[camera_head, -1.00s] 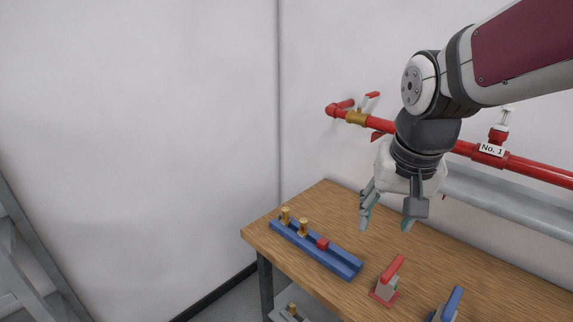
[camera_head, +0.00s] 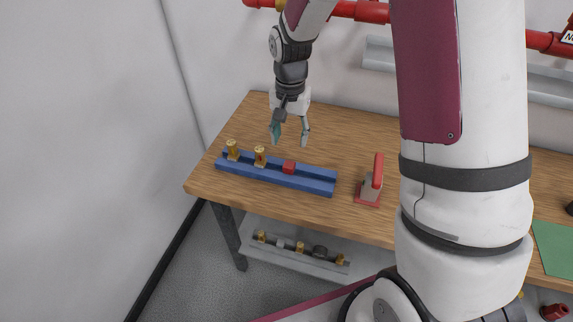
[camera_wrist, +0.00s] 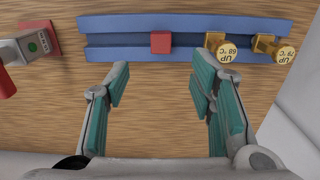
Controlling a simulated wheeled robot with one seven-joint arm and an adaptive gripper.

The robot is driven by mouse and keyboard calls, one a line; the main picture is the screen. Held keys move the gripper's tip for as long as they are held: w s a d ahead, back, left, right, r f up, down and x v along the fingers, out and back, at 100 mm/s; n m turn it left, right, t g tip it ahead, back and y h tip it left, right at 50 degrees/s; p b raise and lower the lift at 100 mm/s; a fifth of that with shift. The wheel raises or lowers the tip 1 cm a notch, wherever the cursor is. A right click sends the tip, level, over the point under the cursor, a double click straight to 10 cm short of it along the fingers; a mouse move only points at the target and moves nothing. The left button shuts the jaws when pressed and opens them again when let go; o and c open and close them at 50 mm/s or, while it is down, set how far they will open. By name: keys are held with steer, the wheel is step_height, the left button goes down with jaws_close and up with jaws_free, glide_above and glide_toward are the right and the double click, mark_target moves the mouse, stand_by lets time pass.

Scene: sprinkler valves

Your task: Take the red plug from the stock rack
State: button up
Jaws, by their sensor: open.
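The red plug (camera_head: 289,167) sits in the channel of the blue stock rack (camera_head: 318,182), to the right of two brass sprinkler heads (camera_head: 260,156). In the wrist view the red plug (camera_wrist: 160,42) shows near the top middle, with the brass heads (camera_wrist: 222,48) to its right on the rack (camera_wrist: 110,54). My gripper (camera_head: 290,142) is open and empty above the table, just behind the rack. In the wrist view my open fingers (camera_wrist: 160,82) lie on either side below the plug and do not touch it.
A red-handled device (camera_head: 370,186) stands on the wooden table (camera_head: 345,130) right of the rack. A lower shelf (camera_head: 290,254) holds several fittings. Red piping (camera_head: 345,10) runs along the wall behind. The table behind the rack is clear.

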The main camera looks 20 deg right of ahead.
mark_target(289, 164)
step_height(289, 164, down, 11)
steer(key=shift+w+f+p, duration=0.15)
steer(key=shift+p, duration=0.3)
jaws_close()
